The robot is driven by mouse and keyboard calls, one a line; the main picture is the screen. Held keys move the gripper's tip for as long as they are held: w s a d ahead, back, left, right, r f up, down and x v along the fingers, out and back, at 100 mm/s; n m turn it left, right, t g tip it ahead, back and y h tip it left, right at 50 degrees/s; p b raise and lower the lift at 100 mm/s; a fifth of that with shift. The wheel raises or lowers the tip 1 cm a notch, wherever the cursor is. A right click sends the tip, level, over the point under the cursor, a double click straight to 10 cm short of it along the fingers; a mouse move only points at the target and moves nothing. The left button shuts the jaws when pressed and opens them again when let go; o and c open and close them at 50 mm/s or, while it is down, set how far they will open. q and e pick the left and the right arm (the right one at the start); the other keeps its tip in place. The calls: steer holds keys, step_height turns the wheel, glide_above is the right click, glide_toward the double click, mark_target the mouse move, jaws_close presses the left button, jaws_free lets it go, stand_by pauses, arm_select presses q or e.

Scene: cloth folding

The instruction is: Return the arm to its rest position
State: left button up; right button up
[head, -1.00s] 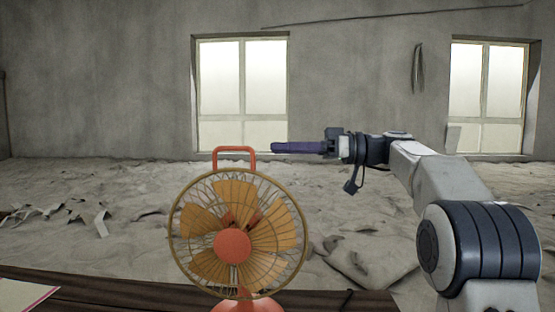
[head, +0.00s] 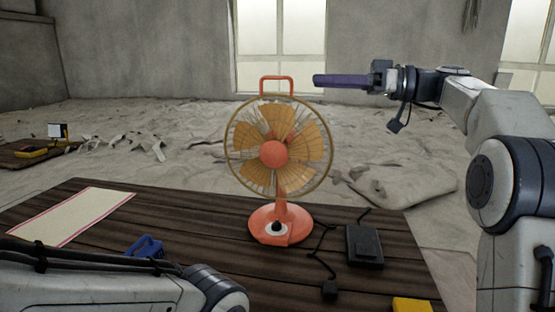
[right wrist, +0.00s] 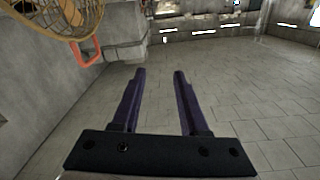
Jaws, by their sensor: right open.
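My right gripper (head: 340,81) is raised in the air at the upper right of the head view, pointing left, above and to the right of the fan. It is seen side-on there. In the right wrist view its two purple fingers (right wrist: 158,95) stand apart with nothing between them. My left arm (head: 110,285) lies across the lower left of the head view. Its gripper is not clearly visible. A cream cloth with a pink edge (head: 75,215) lies flat on the left of the dark wooden table (head: 190,212).
An orange fan (head: 274,155) stands mid-table; its handle shows near my right gripper in the wrist view (right wrist: 87,52). A black box (head: 364,246) with a cable, a blue object (head: 145,247) and a yellow object (head: 411,305) also lie on the table.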

steer(key=s+a+f+m+g+h+b, duration=0.1)
steer(key=s+a+f+m+h, duration=0.15)
steer(key=s+a+f, duration=0.4)
steer(key=s+a+f+m+g+h+b, duration=0.1)
steer(key=s+a+f+m+h, duration=0.15)
steer(key=f, duration=0.65)
steer(key=s+a+f+m+g+h, duration=0.2)
steer(key=s+a+f+h, duration=0.1)
steer(key=s+a+f, duration=0.4)
steer(key=s+d+f+h+b, duration=0.1)
steer(key=s+d+f+h, duration=0.3)
steer(key=s+f, duration=0.5)
steer(key=s+d+f+n+h+b, duration=0.1)
steer(key=s+d+f+h, duration=0.3)
steer(key=s+f, duration=0.5)
step_height(320, 180, down, 5)
steer(key=d, duration=0.2)
steer(key=shift+d+r+t+h, duration=0.15)
steer(key=shift+d+t+h, duration=0.15)
steer(key=shift+d, duration=0.05)
steer(key=shift+s, duration=0.1)
